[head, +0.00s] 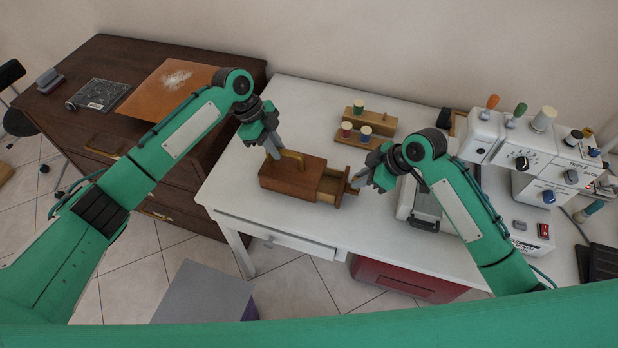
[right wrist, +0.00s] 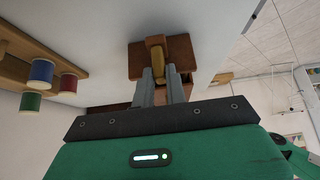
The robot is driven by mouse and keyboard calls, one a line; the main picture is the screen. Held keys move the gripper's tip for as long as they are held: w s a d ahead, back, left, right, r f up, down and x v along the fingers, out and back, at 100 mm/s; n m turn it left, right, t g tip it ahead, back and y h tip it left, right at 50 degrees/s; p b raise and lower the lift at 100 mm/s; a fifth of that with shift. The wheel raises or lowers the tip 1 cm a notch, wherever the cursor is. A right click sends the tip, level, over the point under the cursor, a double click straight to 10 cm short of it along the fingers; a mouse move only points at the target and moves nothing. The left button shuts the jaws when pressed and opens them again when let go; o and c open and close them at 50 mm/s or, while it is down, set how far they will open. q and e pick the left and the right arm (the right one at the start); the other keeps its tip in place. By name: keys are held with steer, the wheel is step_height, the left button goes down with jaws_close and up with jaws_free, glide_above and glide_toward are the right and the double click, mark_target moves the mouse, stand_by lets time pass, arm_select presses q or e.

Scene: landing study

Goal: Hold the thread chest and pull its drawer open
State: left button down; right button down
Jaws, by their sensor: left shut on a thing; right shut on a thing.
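The thread chest (head: 285,177), a small brown wooden box with a brass handle (head: 295,156) on top, stands on the white table. Its drawer (head: 331,186) is pulled partly out to the right, and its inside shows. My left gripper (head: 274,153) is shut on the brass handle at the top of the chest. My right gripper (head: 358,182) is shut on the drawer knob at the right end. In the right wrist view, the fingers close on the brass-coloured knob (right wrist: 158,58) in front of the wooden drawer front (right wrist: 181,50).
A wooden spool rack (head: 372,118) with several thread spools stands behind the chest. A white sewing machine (head: 530,150) stands at right. A grey-and-white device (head: 425,208) lies right of the drawer, close to my right arm. A dark wooden desk (head: 95,65) adjoins at left.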

steer(key=shift+s+d, duration=0.2)
steer(key=shift+d, duration=0.3)
steer(key=shift+s+d, duration=0.15)
steer(key=shift+d, duration=0.2)
stand_by(0.3)
steer(key=c, duration=1.3)
jaws_free()
steer(key=shift+c, duration=0.2)
steer(key=v, duration=1.2)
